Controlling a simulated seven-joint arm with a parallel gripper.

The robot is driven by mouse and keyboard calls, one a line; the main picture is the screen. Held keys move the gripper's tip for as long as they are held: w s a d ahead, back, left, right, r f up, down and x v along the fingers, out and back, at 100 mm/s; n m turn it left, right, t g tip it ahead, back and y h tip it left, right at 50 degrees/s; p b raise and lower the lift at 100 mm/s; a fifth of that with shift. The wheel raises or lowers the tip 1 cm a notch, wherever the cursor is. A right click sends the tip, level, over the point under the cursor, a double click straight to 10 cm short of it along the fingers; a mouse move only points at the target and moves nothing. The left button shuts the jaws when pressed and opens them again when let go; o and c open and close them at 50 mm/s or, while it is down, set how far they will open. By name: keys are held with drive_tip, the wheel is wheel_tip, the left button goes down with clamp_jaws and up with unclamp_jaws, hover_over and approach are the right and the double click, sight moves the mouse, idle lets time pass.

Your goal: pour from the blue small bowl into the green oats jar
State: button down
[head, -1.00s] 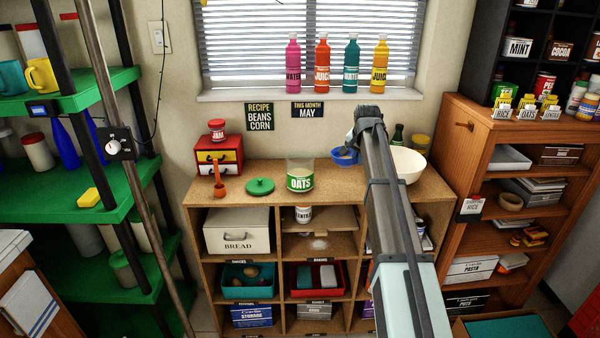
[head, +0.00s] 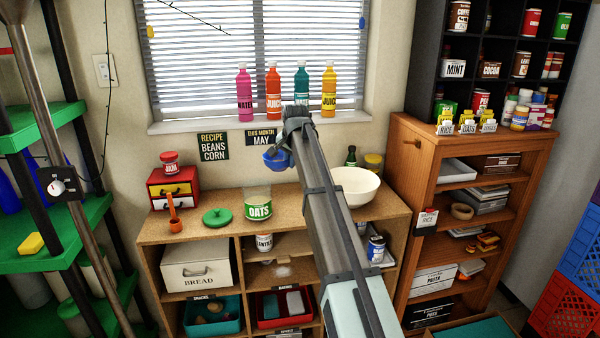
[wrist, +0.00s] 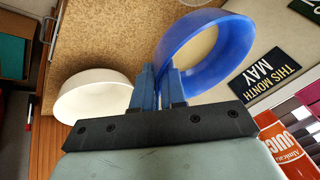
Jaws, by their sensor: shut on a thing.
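The blue small bowl (head: 277,159) is in the air above the wooden shelf top, to the upper right of the jar in the head view. My gripper (head: 292,140) is shut on its rim. In the wrist view the fingers (wrist: 172,86) pinch the wall of the blue bowl (wrist: 213,45). The bowl's contents cannot be made out. The green oats jar (head: 259,207) stands upright on the shelf top, clear above its green label, with its mouth uncovered. A green lid (head: 217,217) lies on the shelf top left of the jar.
A large white bowl (head: 354,184) stands right of my arm. A small drawer box (head: 173,188) with a jam jar (head: 169,161) on top stands at the left, with an orange scoop (head: 173,212) beside it. Several bottles (head: 273,92) line the windowsill behind.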

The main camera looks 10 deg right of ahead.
drive_tip(key=shift+a+r, duration=0.4)
drive_tip(key=shift+r, duration=0.25)
drive_tip(key=shift+r+n+h, duration=0.5)
drive_tip(key=shift+r+h, duration=1.05)
drive_tip(key=shift+h, duration=0.05)
drive_tip(key=shift+a+h, duration=0.2)
drive_tip(key=shift+h, duration=0.1)
drive_tip(key=h, duration=0.1)
drive_tip(key=a+f+n+h, duration=0.1)
drive_tip(key=h, duration=0.1)
drive_tip(key=shift+f+t, duration=0.3)
drive_tip(key=shift+d, duration=0.1)
drive_tip(key=shift+a+r+n+h, duration=0.3)
drive_tip(key=shift+a+r+h, duration=0.3)
drive_tip(key=shift+h, duration=0.4)
drive_tip(key=shift+a+r+n+t+h, duration=0.5)
drive_tip(key=shift+a+r+h, duration=0.3)
drive_tip(key=shift+h, duration=0.5)
drive_tip(key=shift+a+r+n+t+h, duration=0.2)
drive_tip(key=shift+a+n+t+h, duration=0.1)
drive_tip(key=shift+a+h, duration=0.3)
drive_tip(key=shift+a+r+n+t+h, duration=0.25)
drive_tip(key=shift+a+h, duration=0.2)
drive_tip(key=shift+h, duration=0.25)
drive_tip(key=shift+a+n+t+h, duration=0.55)
drive_tip(key=shift+a+n+h, duration=0.2)
drive_tip(key=shift+a+h, duration=0.4)
